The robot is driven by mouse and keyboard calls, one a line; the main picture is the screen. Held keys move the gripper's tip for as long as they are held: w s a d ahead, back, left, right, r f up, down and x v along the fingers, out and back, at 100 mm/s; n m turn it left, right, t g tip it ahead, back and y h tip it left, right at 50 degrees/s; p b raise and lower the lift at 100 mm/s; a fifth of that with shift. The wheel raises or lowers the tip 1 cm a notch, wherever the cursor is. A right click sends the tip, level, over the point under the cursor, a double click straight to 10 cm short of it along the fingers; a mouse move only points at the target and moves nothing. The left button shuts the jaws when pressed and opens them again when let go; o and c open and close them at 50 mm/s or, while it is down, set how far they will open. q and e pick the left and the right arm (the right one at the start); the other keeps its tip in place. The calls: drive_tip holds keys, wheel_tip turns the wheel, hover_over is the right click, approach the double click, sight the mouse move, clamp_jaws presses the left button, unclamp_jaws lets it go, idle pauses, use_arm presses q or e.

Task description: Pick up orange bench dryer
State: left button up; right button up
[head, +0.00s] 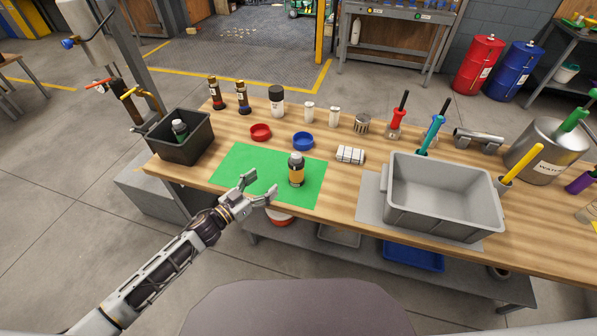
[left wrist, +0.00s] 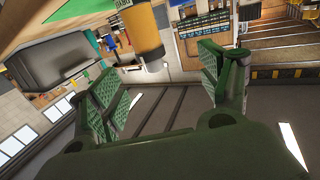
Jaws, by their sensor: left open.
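A bottle with a dark top and an orange band (head: 296,174) stands upright on a green mat (head: 240,163). It is the orange item nearest my gripper; I see nothing else that looks like an orange bench dryer. My left gripper (head: 259,188) is open and empty, low at the mat's front edge, just left of the bottle and apart from it. In the left wrist view the orange body (left wrist: 143,35) shows beyond the spread green-padded fingers (left wrist: 165,88), toward the top. My right gripper is out of view.
A dark bin (head: 185,150) holding a bottle stands left of the mat. A red dish (head: 260,132) and a blue dish (head: 303,142) lie behind it. A grey tub (head: 443,213) stands at right. Several bottles line the back. The mat around the bottle is clear.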

sight(291, 166)
use_arm(q)
drive_tip(key=shift+s+d+r+m+g+h, duration=0.35)
drive_tip(key=shift+d+r+m+g+h, duration=0.2)
drive_tip(key=shift+d+h, duration=0.25)
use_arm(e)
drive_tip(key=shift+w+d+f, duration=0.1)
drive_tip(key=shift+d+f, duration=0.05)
use_arm(q)
drive_tip(key=shift+w, duration=0.1)
drive_tip(key=shift+b+x, duration=0.8)
drive_tip(key=shift+x, duration=1.8)
drive_tip(key=shift+b+x, duration=0.35)
drive_tip(key=shift+x, duration=0.95)
drive_tip(key=shift+w+d, duration=0.2)
drive_tip(key=shift+w, duration=0.05)
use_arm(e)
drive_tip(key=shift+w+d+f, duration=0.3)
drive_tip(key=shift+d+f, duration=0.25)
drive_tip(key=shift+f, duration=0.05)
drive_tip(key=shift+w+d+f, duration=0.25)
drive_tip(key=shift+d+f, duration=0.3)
use_arm(q)
drive_tip(key=shift+w+d, duration=0.1)
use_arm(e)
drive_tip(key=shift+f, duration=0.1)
